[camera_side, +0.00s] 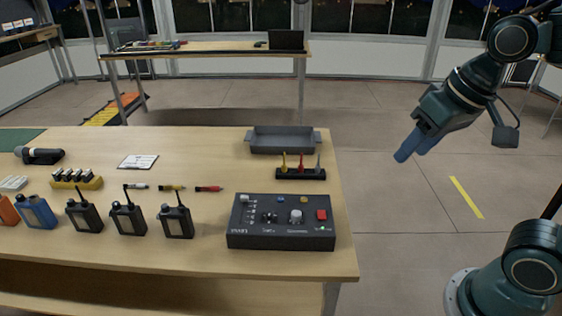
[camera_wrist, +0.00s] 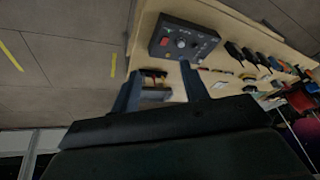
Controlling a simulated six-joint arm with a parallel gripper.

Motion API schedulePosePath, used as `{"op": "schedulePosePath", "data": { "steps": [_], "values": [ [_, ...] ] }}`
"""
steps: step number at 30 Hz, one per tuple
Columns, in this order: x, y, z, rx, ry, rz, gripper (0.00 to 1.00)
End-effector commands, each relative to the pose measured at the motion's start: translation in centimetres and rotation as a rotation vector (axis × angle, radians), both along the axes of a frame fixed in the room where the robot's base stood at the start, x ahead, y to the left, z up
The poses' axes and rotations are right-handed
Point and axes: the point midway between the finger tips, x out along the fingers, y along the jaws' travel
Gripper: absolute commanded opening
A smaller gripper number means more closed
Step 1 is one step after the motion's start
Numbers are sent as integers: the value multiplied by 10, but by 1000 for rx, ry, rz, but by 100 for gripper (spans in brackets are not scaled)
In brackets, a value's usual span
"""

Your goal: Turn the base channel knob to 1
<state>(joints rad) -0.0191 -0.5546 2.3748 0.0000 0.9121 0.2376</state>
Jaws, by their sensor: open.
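A black control box (camera_side: 281,235) sits at the table's near right corner. On its top are a black knob (camera_side: 269,217), a grey knob (camera_side: 296,216), a red button (camera_side: 321,214) and a column of small marks at the left. The lettering is too small to read, so I cannot tell the knob settings. The wrist view shows the box (camera_wrist: 184,38) beyond the fingers. My gripper (camera_side: 408,149) is open and empty, in the air right of the table, well apart from the box. Its two fingers show in the wrist view (camera_wrist: 162,90).
A grey tray (camera_side: 283,148) and a black holder with coloured tools (camera_side: 300,174) stand behind the box. Several black radios (camera_side: 128,219) stand to its left, with markers (camera_side: 172,188) behind them. Open floor lies right of the table.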

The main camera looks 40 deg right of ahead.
Motion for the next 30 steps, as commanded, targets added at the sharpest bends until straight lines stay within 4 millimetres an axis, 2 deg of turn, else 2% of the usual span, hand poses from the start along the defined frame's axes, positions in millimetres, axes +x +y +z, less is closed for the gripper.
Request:
{"op": "schedulePosePath", "data": {
  "steps": [7, 14, 23, 30],
  "values": [
    [47, 6, -2, 80, 88, -196, 45],
    [91, 13, -13, 138, 162, -387, 45],
    [148, 25, -43, 188, 255, -641, 45],
    [189, 35, -79, 210, 319, -851, 45]
  ]
}}
